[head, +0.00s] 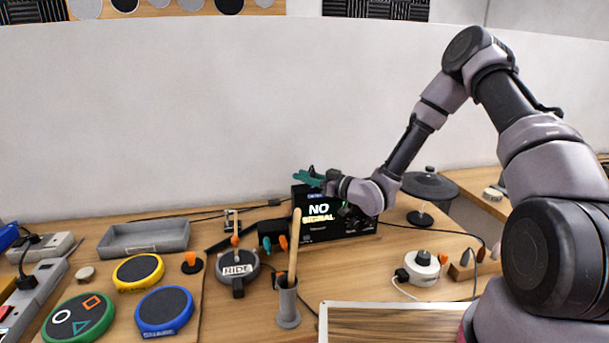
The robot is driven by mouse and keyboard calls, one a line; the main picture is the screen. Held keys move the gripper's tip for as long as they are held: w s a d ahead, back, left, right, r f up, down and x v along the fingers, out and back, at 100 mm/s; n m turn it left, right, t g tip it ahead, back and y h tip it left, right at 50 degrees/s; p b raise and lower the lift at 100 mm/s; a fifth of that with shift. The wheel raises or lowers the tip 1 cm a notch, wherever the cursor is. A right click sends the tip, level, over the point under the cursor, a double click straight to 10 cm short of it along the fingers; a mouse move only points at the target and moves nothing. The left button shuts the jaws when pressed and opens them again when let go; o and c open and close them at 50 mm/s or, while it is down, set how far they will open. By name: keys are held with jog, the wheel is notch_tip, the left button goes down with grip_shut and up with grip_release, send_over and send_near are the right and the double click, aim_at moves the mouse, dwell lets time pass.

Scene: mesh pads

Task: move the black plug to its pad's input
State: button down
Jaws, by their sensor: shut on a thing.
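My gripper (311,178), with teal fingers, is at the upper left edge of the black "NO SIGNAL" box (345,227), far from the pads. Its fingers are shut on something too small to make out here. I cannot pick out the black plug for certain. The dark grey "RIDE" pad (238,266) lies left of centre, with a black block at its front edge. The yellow pad (139,270), blue pad (164,308) and green pad (76,319) lie on a wooden board to its left. Their input sockets are not clear.
A grey holder (287,306) with an upright wooden stick stands in front of the box. Orange and teal plugs (274,243) sit left of the box. A grey tray (146,239) and power strips (37,290) are at left. A round white device (421,268) is at right.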

jog(key=shift+f, duration=0.25)
jog(key=c, duration=0.7)
grip_release()
jog(key=shift+o, duration=0.2)
jog(key=shift+d, duration=0.1)
jog(key=v, duration=1)
jog(key=shift+s+d, duration=0.25)
jog(key=shift+f, duration=0.1)
